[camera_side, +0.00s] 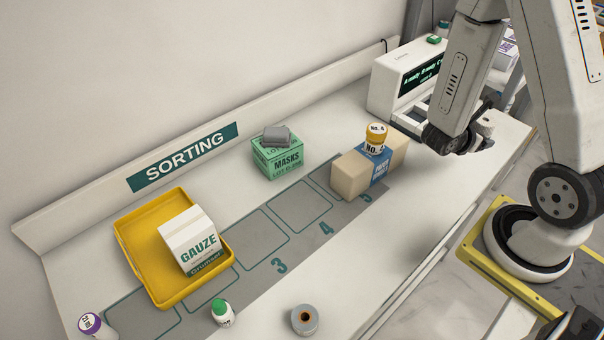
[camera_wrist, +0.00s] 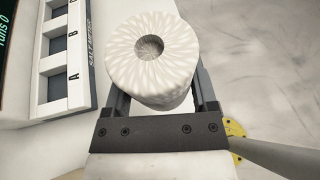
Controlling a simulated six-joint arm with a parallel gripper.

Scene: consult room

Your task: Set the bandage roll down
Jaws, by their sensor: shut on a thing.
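The bandage roll (camera_wrist: 178,50) is white and ribbed with a round hole in its end. In the wrist view it sits between the two fingers of my gripper (camera_wrist: 155,95), which is shut on it. In the side view my gripper (camera_side: 487,140) is at the right part of the counter, to the right of the white display device, and only a small part of the bandage roll (camera_side: 487,124) shows there. I cannot tell whether the roll touches the counter.
The white device (camera_side: 392,88) with slots stands close left of my gripper. A tan box (camera_side: 350,175) with a yellow-capped jar (camera_side: 376,140) on top covers part of the numbered mat. Farther left are a green masks box (camera_side: 278,158), a yellow tray (camera_side: 135,237) and a grey roll (camera_side: 305,319).

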